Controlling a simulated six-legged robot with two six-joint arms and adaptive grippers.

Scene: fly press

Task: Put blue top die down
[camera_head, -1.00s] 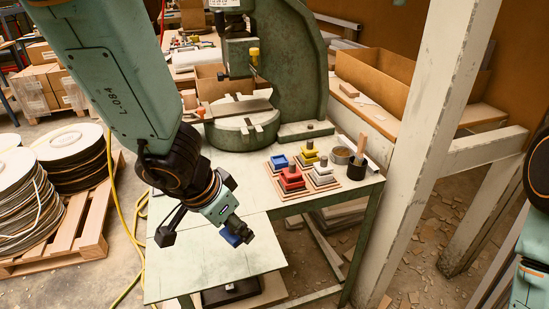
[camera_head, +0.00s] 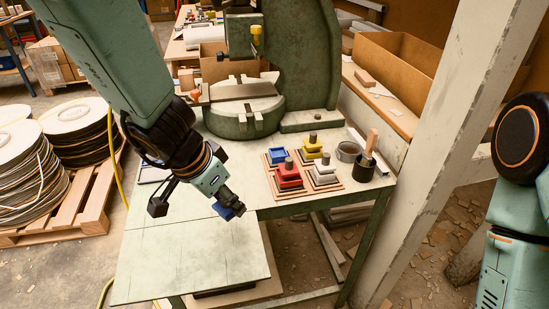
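My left gripper (camera_head: 232,203) reaches in from the left over the front part of the green table. It is shut on the blue top die (camera_head: 222,211), a small blue block mostly hidden by the fingers, held above the tabletop. A blue die part (camera_head: 277,155) without a peg sits on a wooden base on the table, right of and behind the gripper. Beside it stand the red die (camera_head: 289,178), the yellow die (camera_head: 312,147) and the grey-white die (camera_head: 324,174), each with a peg on top. My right arm shows at the right edge; its gripper is out of view.
The green fly press (camera_head: 296,60) with its round bed (camera_head: 240,118) stands behind the dies. A dark cup with a brush (camera_head: 361,174) and a grey ring (camera_head: 348,151) are at the table's right. A pale post (camera_head: 440,150) rises beside it. The table's front (camera_head: 185,265) is clear.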

